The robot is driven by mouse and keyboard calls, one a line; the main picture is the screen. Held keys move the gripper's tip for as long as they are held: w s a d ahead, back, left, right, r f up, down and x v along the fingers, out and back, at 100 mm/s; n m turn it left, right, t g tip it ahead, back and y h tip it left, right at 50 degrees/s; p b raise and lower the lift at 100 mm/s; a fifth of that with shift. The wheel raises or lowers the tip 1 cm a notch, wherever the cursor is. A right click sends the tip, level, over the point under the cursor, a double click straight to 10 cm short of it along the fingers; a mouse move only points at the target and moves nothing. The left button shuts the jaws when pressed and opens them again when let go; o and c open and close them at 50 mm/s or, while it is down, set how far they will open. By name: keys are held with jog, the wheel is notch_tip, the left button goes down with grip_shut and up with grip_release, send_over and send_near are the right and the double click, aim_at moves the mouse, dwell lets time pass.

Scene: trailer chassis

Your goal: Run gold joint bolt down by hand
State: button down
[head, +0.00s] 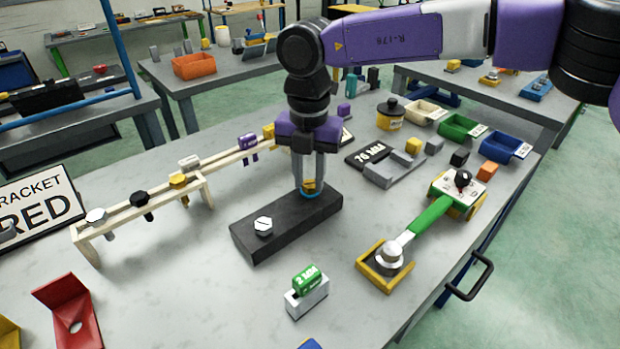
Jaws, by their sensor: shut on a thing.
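My gripper (310,180) points straight down over the far right end of a black block (282,228). It is shut on the gold joint bolt (309,185), of which only a little yellow shows between the fingers. A blue ring (311,195) shows just below the bolt, at the block's top face. The bolt's shank and the hole are hidden, so I cannot tell how deep it sits. A silver slotted bolt (263,226) stands in the block's near left end.
A wooden rack (160,205) with several bolts stands to the left. A green 2 MM gauge (307,281) stands in front. Small bins (460,128) line the right back.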

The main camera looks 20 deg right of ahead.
aim_at(307, 185)
jog(key=m, duration=0.2)
jog(key=m+b, duration=0.1)
jog(key=m, duration=0.3)
jog(key=shift+w+a+r, duration=0.2)
jog(key=shift+w+r, duration=0.05)
jog(key=shift+m, duration=0.4)
jog(key=c, duration=1.2)
grip_release()
jog(key=shift+o, duration=0.4)
jog(key=shift+f, duration=0.1)
notch_tip(307, 185, up, 8)
